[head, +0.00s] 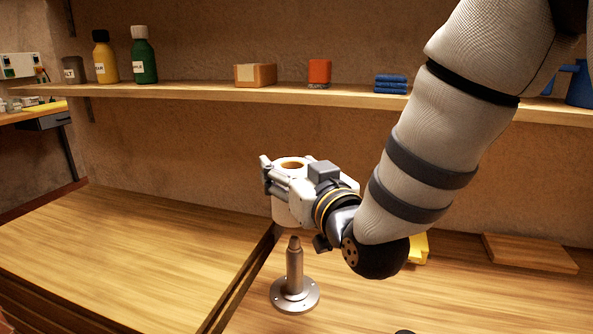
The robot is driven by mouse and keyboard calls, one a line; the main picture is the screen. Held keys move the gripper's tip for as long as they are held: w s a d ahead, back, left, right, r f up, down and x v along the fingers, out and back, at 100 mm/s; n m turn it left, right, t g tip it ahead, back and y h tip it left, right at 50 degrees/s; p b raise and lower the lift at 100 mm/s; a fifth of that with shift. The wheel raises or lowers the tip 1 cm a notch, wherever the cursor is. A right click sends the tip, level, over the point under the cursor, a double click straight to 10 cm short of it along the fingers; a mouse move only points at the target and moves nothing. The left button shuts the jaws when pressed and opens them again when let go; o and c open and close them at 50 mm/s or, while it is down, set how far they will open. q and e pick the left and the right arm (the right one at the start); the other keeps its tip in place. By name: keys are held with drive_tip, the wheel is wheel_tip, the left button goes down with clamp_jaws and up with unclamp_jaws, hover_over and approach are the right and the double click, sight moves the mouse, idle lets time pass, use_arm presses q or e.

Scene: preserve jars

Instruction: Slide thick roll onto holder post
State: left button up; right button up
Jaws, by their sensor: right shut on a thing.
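The thick white roll (291,162) has a brown core and is upright in my right gripper (275,182). The gripper is shut on it, and the gripper body hides much of the roll. The holder post (295,268) is grey metal with a round flanged base (296,295). It stands upright on the wooden worktop. In the picture, the roll is just above the post's tip. The tip shows below the gripper, so the roll is not around the post. I cannot tell how well the core lines up with it. My left gripper is not in view.
A raised wooden edge (242,284) runs left of the post. A wooden board (528,253) and a yellow object (419,247), partly behind my arm, are at right. A wall shelf (200,91) holds bottles and boxes. The left worktop (130,250) is clear.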

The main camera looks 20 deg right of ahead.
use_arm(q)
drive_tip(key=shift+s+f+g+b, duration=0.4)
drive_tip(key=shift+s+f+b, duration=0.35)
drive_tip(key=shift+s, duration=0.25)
use_arm(e)
hover_over(294, 236)
drive_tip(key=shift+f, duration=2.9)
drive_tip(key=shift+f, duration=1.35)
drive_tip(key=shift+f, duration=0.15)
drive_tip(key=shift+f, duration=0.65)
drive_tip(key=shift+f, duration=0.25)
drive_tip(key=shift+f, duration=0.1)
drive_tip(key=shift+f, duration=0.2)
drive_tip(key=shift+f, duration=0.6)
